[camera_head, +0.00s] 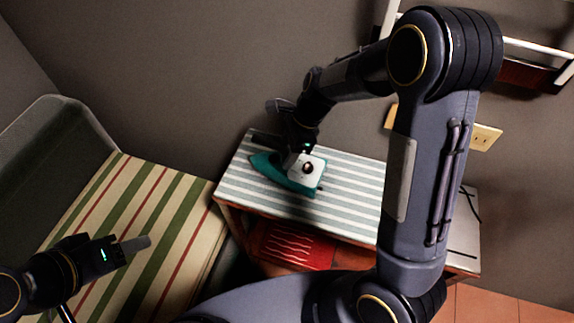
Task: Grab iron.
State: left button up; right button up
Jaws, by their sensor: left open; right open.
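A teal and white iron (290,178) lies on a table covered with a blue-grey and white striped cloth (350,213). My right gripper (290,147) is open just above and at the iron's far side, and it partly covers it. I cannot tell whether its fingers touch the iron. My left gripper (130,246) is open and empty at the lower left, over a striped seat, well apart from the iron.
The striped seat (165,220) of an armchair stands left of the table. A red object (290,246) sits on a shelf under the tabletop. My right arm hides the table's right part.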

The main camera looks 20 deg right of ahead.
jog(key=shift+a+f, duration=0.2)
jog(key=shift+f, duration=0.3)
grip_shut()
jog(key=shift+r, duration=0.1)
dwell(1.0)
